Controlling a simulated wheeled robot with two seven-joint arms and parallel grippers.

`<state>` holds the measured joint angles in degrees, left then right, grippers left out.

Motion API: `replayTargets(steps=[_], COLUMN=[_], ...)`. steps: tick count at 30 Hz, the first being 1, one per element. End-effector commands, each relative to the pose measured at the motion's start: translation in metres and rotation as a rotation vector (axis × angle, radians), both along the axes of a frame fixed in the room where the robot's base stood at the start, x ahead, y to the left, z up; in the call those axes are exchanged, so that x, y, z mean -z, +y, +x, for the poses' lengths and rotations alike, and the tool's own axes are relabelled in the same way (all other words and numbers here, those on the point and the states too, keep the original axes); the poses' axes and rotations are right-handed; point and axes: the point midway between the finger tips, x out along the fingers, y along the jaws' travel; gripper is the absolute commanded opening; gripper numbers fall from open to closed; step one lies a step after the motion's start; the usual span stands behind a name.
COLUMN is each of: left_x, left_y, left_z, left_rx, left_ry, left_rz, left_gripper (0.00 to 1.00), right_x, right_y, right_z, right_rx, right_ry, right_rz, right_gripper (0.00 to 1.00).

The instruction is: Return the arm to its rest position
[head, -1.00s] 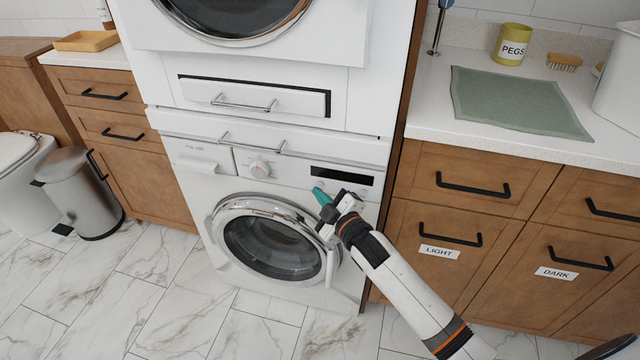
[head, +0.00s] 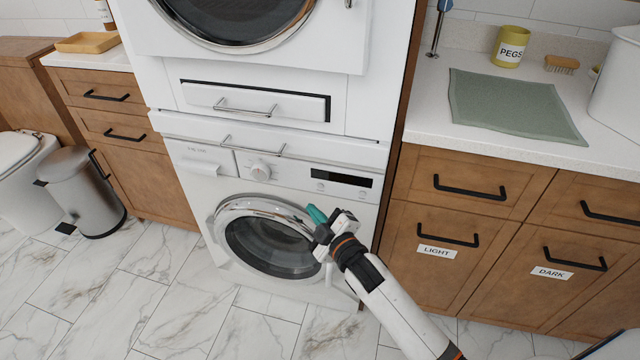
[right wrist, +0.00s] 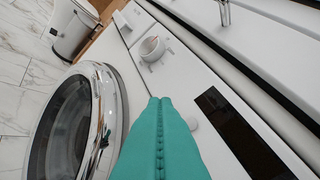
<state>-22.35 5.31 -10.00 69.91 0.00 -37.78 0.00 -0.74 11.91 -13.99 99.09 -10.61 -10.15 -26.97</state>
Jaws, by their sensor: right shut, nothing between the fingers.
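My right arm (head: 385,300) reaches in from the lower right of the head view. Its gripper (head: 315,214), with teal fingers, is in front of the washing machine (head: 215,180), by the upper right rim of the round door. In the right wrist view the teal fingers (right wrist: 160,140) are pressed together with nothing between them. They point towards the control panel (right wrist: 190,85), with the dial (right wrist: 152,48) beyond their tips. The washer door (right wrist: 75,125) looks closed. My left gripper is not in view.
Wooden cabinets (head: 465,205) with black handles and a counter (head: 425,120) stand to the right of the washer. A dryer (head: 330,35) is above it. A steel bin (head: 80,190) stands at the left. The marble floor (head: 150,300) in front is clear.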

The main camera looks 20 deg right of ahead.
Motion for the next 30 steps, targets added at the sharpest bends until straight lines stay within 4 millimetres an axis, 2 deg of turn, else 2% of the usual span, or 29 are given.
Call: replayTargets(steps=[6, 19, 22, 23, 26, 29, 30], left_x=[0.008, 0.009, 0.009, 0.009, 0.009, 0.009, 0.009], left_y=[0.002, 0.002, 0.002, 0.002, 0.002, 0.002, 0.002], left_z=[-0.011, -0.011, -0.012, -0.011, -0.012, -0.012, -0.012], left_rx=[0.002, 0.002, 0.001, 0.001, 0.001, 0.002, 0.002], left_ry=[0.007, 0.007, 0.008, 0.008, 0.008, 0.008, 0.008], left_rz=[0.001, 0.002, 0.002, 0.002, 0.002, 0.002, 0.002], left_gripper=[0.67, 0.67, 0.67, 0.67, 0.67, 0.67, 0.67], right_x=[-0.001, 0.000, 0.008, 0.015, 0.055, 0.119, 0.146], right_y=[0.005, 0.006, 0.005, 0.004, -0.002, -0.011, -0.014], right_z=[-0.009, -0.009, -0.011, -0.012, -0.023, -0.048, -0.062], right_rx=[0.001, 0.001, 0.006, 0.010, 0.038, 0.092, 0.119], right_ry=[0.001, 0.001, 0.022, 0.040, 0.149, 0.323, 0.400], right_rz=[0.000, 0.000, 0.007, 0.014, 0.049, 0.108, 0.134], right_gripper=[0.00, 0.00, 0.00, 0.00, 0.00, 0.00, 0.00])
